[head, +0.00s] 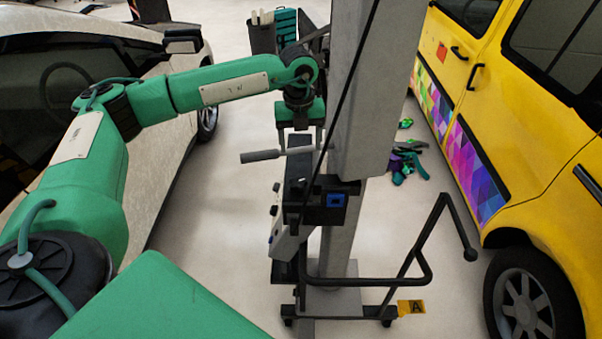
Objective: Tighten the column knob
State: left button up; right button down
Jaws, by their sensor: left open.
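A tall grey column (370,90) stands in the middle of the head view on a wheeled base. A black clamp block (310,205) with a blue part (335,200) sits on its lower section. A lever with a dark grip (261,156) sticks out to the left of the column. I cannot clearly make out which part is the column knob. My left gripper (301,138) points down beside the column's left side, just above the lever, with its fingers apart. Whether it touches the lever is unclear. My right gripper is not in view.
A bent black handle bar (432,245) extends right from the stand's base. A white car (90,50) is on the left and a yellow van (500,110) on the right. Colourful scraps (405,163) lie on the floor behind. A dark bin (272,35) stands at the back.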

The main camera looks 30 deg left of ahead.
pick_arm(q)
jog(key=p, duration=0.6)
send_near(298, 181)
notch_tip(298, 181, down, 7)
jog(key=shift+s+d+f, duration=0.1)
jog(key=shift+d, duration=0.05)
jog(key=shift+f, duration=0.65)
jog(key=c, duration=1)
